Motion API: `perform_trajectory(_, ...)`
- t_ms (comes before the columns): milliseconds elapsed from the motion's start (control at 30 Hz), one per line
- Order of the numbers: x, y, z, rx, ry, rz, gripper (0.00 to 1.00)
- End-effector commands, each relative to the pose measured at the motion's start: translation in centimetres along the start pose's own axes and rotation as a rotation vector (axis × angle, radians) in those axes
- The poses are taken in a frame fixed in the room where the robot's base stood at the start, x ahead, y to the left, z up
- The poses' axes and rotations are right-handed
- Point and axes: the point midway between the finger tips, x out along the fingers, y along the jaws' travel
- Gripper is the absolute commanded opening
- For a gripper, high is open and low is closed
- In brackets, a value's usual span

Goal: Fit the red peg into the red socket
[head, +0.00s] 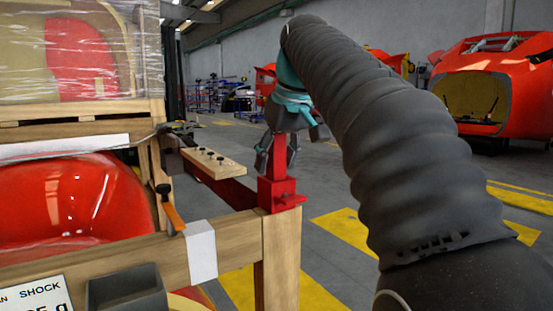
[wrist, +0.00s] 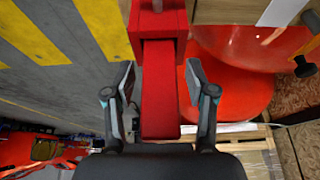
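The red socket (head: 279,192) is a block on top of the wooden corner post, with a small red knob on its side. The red peg (head: 279,158) stands upright with its lower end in the socket's top; how deep it sits is hidden. My gripper (head: 277,162) comes from above, its fingers on either side of the peg. In the wrist view, the gripper (wrist: 157,88) is open, with a gap between each finger pad and the peg (wrist: 160,95). The peg's far end meets the socket block (wrist: 158,35) there.
The wooden crate frame (head: 230,248) holds a glossy red nosecone (head: 70,200). A wooden strip with black knobs (head: 212,162) lies left of my gripper. A clamp with an orange bar (head: 172,213) stands on the front rail. Open floor with yellow markings lies right of the post.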

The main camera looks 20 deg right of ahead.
Motion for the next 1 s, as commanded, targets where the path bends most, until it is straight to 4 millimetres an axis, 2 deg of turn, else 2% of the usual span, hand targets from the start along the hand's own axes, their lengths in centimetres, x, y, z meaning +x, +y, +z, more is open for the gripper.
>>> perform_trajectory(200, -0.1, 0.0, -0.1, 0.0, 0.0, 0.0, 0.56)
perform_trajectory(333, -1.2, 0.0, -0.2, 0.0, 0.003, 0.001, 0.56)
perform_trajectory(467, -3.4, 0.0, -0.3, 0.0, 0.004, 0.002, 0.56)
perform_trajectory(667, -7.7, 0.1, -0.3, 0.001, 0.003, 0.002, 0.56)
perform_trajectory(1000, -11.2, 0.0, -0.2, 0.0, 0.002, 0.0, 0.56)
